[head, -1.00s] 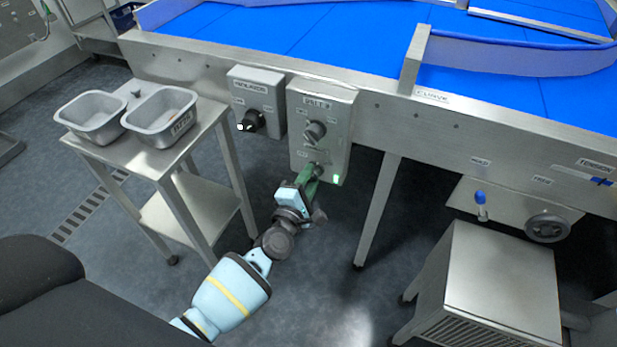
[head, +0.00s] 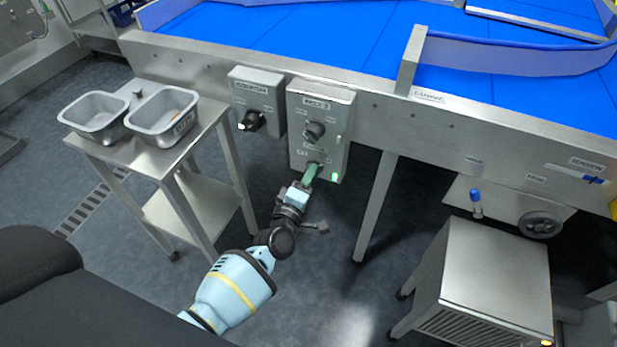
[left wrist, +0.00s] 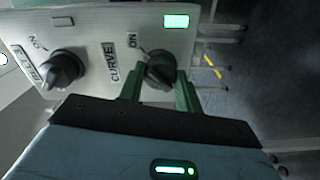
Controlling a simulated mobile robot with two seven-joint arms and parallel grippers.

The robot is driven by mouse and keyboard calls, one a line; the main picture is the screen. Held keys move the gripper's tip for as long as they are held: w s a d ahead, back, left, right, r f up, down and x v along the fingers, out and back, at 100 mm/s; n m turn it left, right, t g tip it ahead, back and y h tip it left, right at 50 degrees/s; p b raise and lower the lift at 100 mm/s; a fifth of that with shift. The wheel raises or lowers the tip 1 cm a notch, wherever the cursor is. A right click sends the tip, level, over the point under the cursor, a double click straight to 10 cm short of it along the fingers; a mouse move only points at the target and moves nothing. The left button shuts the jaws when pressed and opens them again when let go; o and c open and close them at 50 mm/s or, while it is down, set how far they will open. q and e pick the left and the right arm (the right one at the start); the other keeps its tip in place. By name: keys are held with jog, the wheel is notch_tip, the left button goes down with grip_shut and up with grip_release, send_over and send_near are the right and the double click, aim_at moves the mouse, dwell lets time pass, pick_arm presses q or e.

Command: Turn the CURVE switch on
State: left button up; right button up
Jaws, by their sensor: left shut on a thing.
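The CURVE switch is a dark rotary knob (left wrist: 160,70) in the left wrist view, beside a CURVE label and an ON mark. It is the lower knob on the grey control box (head: 296,128) in the head view, mostly hidden by the fingers. My left gripper (head: 310,173) has green fingers on either side of this knob and is shut on it; it also shows in the left wrist view (left wrist: 160,88). The knob's exact pointer direction is hard to tell. My right gripper is not in view.
Another dark knob (head: 314,130) sits above on the same box. A green lamp (head: 335,177) glows at its lower right. A second box (head: 257,84) with a black knob is to the left. A steel stand (head: 150,165) carries two metal trays. A steel cabinet (head: 490,270) stands right.

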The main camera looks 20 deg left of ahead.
pick_arm(q)
jog(key=shift+f, duration=0.1)
jog(key=o, duration=1)
jog(key=shift+s, duration=0.1)
jog(key=s+p, duration=0.1)
jog(key=s, duration=0.6)
jog(key=shift+s+a, duration=0.15)
jog(key=shift+s, duration=0.15)
